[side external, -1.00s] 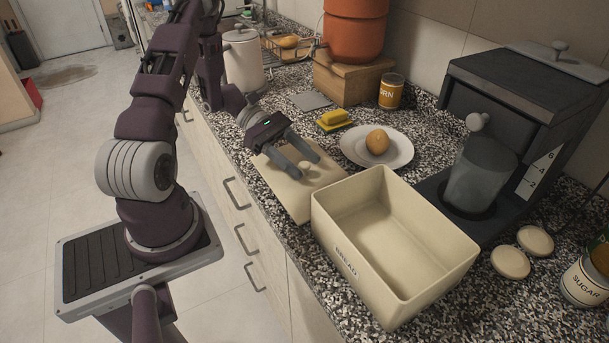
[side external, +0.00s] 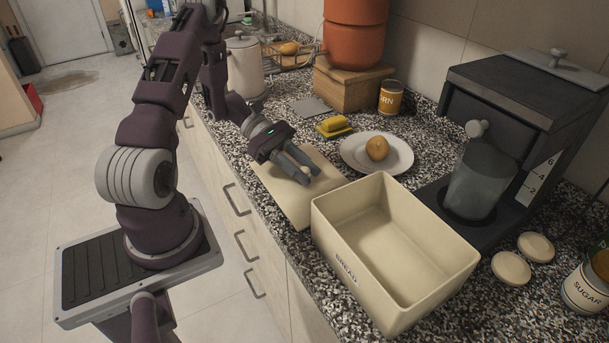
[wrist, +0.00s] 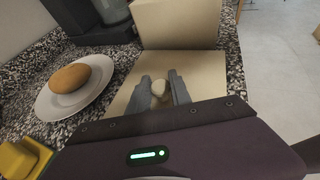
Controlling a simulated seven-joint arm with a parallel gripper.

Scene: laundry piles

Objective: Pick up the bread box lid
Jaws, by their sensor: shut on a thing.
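The bread box lid (side external: 325,180) is a flat cream panel with a small round knob. It lies on the counter just left of the open cream bread box (side external: 345,262). My gripper (side external: 308,172) is over the lid with its fingers closed on the knob. In the wrist view, the knob (wrist: 159,87) sits between the two grey fingertips, and the lid (wrist: 205,72) spreads out beneath them. The lid looks flat on the counter; I see no clear gap under it. The bread box (wrist: 178,25) stands just beyond the lid there.
A white plate (side external: 350,155) with a brown potato-like item (side external: 377,148) lies behind the lid. A yellow sponge (side external: 334,123) and a corn can (side external: 392,94) are further back. A dark dispenser (side external: 520,110) stands right. The counter's front edge runs close along the lid.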

